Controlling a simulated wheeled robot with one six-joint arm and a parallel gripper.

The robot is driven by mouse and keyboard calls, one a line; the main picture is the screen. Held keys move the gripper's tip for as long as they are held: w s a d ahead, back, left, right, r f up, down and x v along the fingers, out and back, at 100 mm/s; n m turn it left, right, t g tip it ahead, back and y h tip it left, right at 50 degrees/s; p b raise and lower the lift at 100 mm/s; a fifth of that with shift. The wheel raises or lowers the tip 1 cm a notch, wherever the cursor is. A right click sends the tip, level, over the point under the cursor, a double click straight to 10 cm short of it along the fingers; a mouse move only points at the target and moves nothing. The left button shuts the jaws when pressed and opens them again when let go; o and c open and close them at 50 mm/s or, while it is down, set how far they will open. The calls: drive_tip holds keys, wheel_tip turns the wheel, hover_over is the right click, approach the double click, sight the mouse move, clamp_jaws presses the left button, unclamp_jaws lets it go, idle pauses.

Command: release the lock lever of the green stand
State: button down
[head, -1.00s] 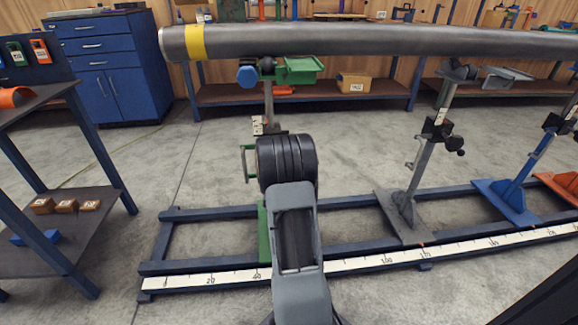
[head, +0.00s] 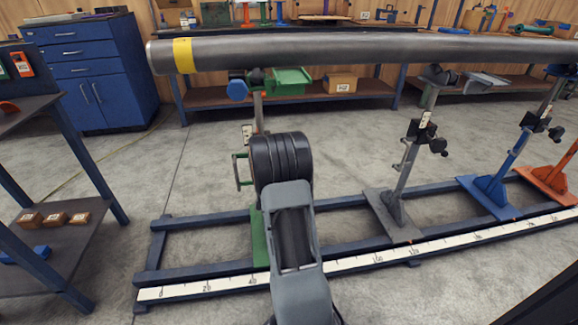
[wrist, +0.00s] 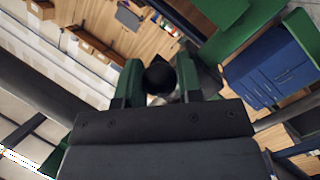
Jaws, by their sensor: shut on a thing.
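The green stand shows in the head view with its green foot (head: 260,240) on the blue rail frame and its upright post (head: 258,108) under the pipe. My arm hides the middle of this stand. In the wrist view my gripper (wrist: 159,75) has its two fingers on either side of a round black knob (wrist: 159,79), which looks like the lock lever's end, and is shut on it. The rest of the lever is hidden.
The long grey pipe (head: 350,48) with a yellow band (head: 182,55) runs above the stands. A grey stand (head: 395,212), a blue stand (head: 490,195) and an orange stand (head: 553,180) stand to the right. A dark shelf table (head: 70,240) is at the left.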

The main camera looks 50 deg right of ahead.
drive_tip(key=shift+r, duration=0.15)
drive_tip(key=c, duration=0.8)
unclamp_jaws()
drive_tip(key=shift+a, duration=0.1)
drive_tip(key=p+v, duration=0.3)
drive_tip(key=v, duration=1)
drive_tip(key=shift+s+a+r, duration=0.1)
drive_tip(key=shift+s+a, duration=0.05)
drive_tip(key=shift+a, duration=0.15)
